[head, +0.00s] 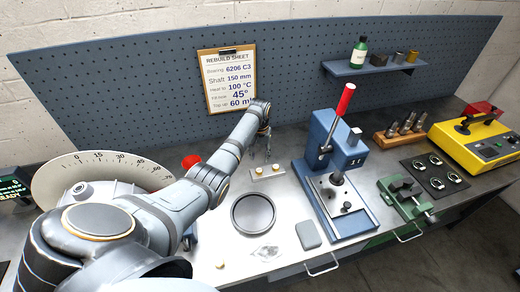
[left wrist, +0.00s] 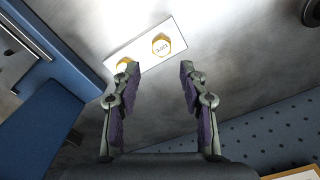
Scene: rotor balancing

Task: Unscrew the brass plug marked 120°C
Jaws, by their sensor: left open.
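A pale plate (head: 268,177) on the bench bears two brass plugs, a left one (head: 259,171) and a right one (head: 276,167). In the left wrist view, one plug (left wrist: 161,45) shows whole, with small upside-down lettering that looks like 120°C. The other plug (left wrist: 123,65) is partly hidden behind a finger, and its marking cannot be read. My left gripper (head: 268,149) is above and behind the plate, its fingers pointing down. In the wrist view its open fingers (left wrist: 160,66) are apart and empty, with the lettered plug ahead between them. My right gripper is out of view.
A blue press (head: 318,150) with a red-knobbed lever stands right of the plate. A dark round tray (head: 235,214) lies in front. A small brass piece (head: 220,265) sits near the front edge. A dial (head: 58,180) is left; the pegboard (head: 150,90) stands behind.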

